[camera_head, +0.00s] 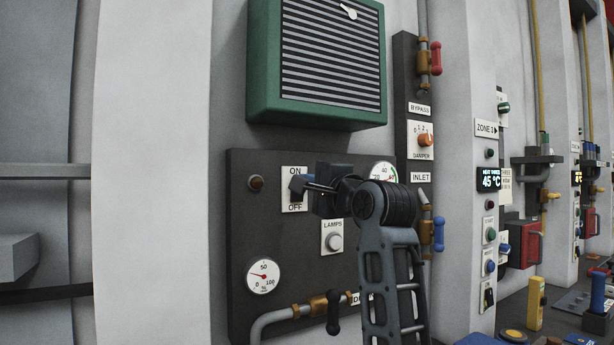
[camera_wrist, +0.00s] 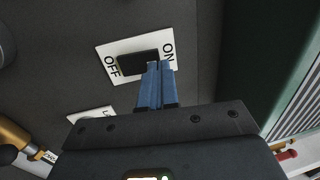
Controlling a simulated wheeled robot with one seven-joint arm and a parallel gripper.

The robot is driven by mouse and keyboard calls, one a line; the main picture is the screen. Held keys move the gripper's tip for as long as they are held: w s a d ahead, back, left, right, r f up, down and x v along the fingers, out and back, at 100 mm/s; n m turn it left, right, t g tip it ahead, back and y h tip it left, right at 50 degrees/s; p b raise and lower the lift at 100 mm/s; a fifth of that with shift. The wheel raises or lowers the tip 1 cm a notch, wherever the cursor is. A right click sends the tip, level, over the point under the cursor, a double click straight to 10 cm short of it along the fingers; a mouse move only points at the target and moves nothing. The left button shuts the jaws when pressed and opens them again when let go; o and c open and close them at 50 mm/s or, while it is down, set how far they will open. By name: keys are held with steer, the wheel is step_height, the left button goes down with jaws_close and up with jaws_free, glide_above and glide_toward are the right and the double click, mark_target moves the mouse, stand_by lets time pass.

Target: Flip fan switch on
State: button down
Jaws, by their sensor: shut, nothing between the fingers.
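The white ON/OFF switch plate (camera_head: 294,208) is on the dark wall panel (camera_head: 250,225), below a green louvred box (camera_head: 316,60). ON is at its top and OFF at its bottom. In the wrist view the plate (camera_wrist: 105,51) shows a dark rocker (camera_wrist: 132,63) between the two words. My gripper (camera_head: 298,184) is in front of the plate in the head view, its blue fingers shut together and empty. In the wrist view its fingertips (camera_wrist: 158,66) overlap the ON end of the rocker. I cannot tell whether they touch it. The rocker is hidden in the head view.
A LAMPS button (camera_head: 334,242) lies below right of the plate, and an indicator (camera_head: 256,183) to its left. A round gauge (camera_head: 263,276) and a brass-fitted pipe (camera_head: 290,313) are lower on the panel. A damper knob (camera_head: 425,140) is on the right.

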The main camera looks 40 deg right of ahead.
steer(key=shift+w+d+r, duration=0.1)
steer(key=shift+w+d, duration=0.05)
steer(key=shift+w, duration=0.45)
steer(key=shift+w+d+r+p, duration=0.1)
steer(key=shift+w+r+p, duration=0.05)
steer(key=shift+w+p, duration=0.2)
steer(key=shift+s, duration=0.2)
